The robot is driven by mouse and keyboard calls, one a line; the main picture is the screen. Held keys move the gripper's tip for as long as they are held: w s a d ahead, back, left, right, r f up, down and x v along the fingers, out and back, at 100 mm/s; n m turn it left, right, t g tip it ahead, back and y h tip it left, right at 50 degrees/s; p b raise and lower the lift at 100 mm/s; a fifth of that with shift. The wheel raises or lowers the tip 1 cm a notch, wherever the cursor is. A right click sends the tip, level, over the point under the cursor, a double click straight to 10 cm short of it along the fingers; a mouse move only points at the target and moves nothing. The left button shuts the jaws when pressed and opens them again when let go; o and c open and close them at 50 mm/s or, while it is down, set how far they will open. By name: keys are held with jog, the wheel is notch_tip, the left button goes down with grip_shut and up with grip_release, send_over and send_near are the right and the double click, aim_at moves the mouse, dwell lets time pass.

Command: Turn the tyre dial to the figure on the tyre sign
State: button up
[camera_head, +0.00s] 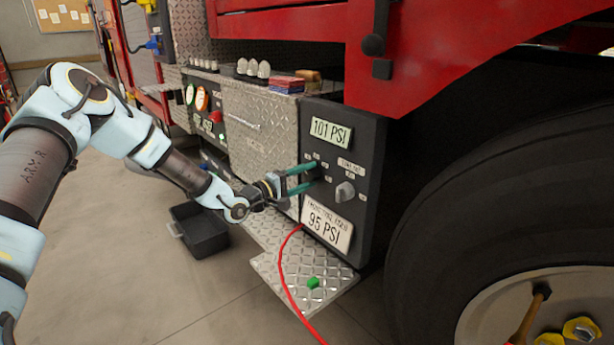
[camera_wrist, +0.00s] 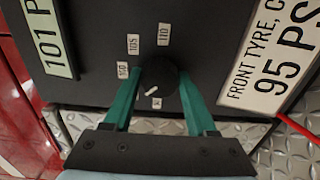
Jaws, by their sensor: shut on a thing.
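The tyre sign (camera_head: 327,226) is a white plate low on the dark panel, reading 95 PSI; in the wrist view it (camera_wrist: 272,55) reads FRONT TYRE and 95. A black round dial (camera_wrist: 160,78) with a white pointer line sits between my teal fingers. The pointer slants to the lower left, between the 100 label and a partly hidden lower label. Labels 100, 105 and 110 curve around the dial's left and top. My gripper (camera_head: 306,179) is shut on this dial, one finger each side (camera_wrist: 164,86). A readout (camera_head: 331,132) above shows 101 PSI.
A grey knob (camera_head: 346,191) sits right of my gripper on the panel. The big tyre (camera_head: 470,190) stands at the right. A red hose (camera_head: 283,270) hangs past the tread-plate step (camera_head: 262,238), where a green piece (camera_head: 313,282) lies. A dark bin (camera_head: 203,236) stands on the floor.

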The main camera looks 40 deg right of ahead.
jog(key=o, duration=1.4)
jog(key=shift+c, duration=0.2)
jog(key=a, duration=1)
jog(key=shift+w+a, duration=0.3)
jog(key=shift+a, duration=0.05)
